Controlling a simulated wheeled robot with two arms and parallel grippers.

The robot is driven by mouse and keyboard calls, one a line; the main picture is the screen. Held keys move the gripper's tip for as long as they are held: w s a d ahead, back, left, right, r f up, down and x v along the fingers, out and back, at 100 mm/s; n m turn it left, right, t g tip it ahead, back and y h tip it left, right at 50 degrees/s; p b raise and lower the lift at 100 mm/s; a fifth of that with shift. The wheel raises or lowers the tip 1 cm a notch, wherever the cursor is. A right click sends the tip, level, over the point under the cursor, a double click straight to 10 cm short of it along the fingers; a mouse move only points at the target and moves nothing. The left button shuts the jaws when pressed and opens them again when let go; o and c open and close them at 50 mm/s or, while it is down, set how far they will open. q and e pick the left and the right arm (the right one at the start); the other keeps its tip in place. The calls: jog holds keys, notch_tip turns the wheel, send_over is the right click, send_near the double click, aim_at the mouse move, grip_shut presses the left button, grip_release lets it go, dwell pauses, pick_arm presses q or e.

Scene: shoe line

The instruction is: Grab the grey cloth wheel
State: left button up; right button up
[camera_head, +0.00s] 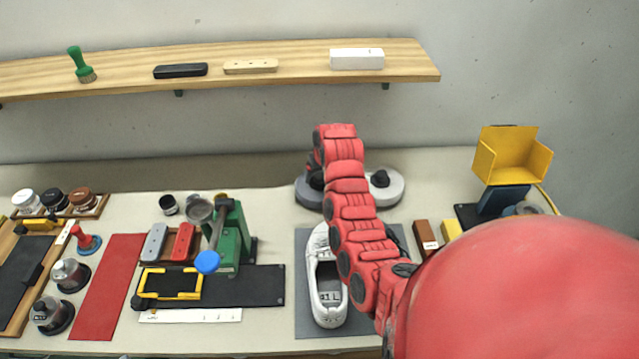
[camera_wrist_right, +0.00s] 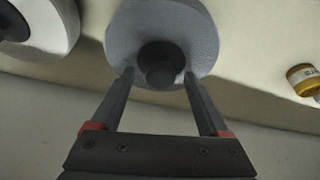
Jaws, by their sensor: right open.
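The grey cloth wheel (camera_head: 308,196) lies at the back of the table, partly hidden behind my right arm in the head view. In the right wrist view the grey wheel (camera_wrist_right: 190,30) has a dark round knob (camera_wrist_right: 160,65) at its middle. My right gripper (camera_wrist_right: 158,74) is open, with one finger on each side of the knob. The fingertips overlap the wheel's near edge in that view; I cannot tell whether they touch it. My left gripper is not in view.
A white wheel (camera_head: 388,190) stands close to the right of the grey one; it also shows in the right wrist view (camera_wrist_right: 55,30). A white shoe (camera_head: 328,290) lies in front on a grey mat. A green press (camera_head: 228,235) stands left. A shelf (camera_head: 290,62) runs along the wall above.

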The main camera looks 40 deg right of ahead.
jog(key=shift+w+f, duration=0.15)
jog(key=shift+f, duration=0.35)
jog(key=shift+c, duration=0.2)
grip_shut()
dwell(0.9)
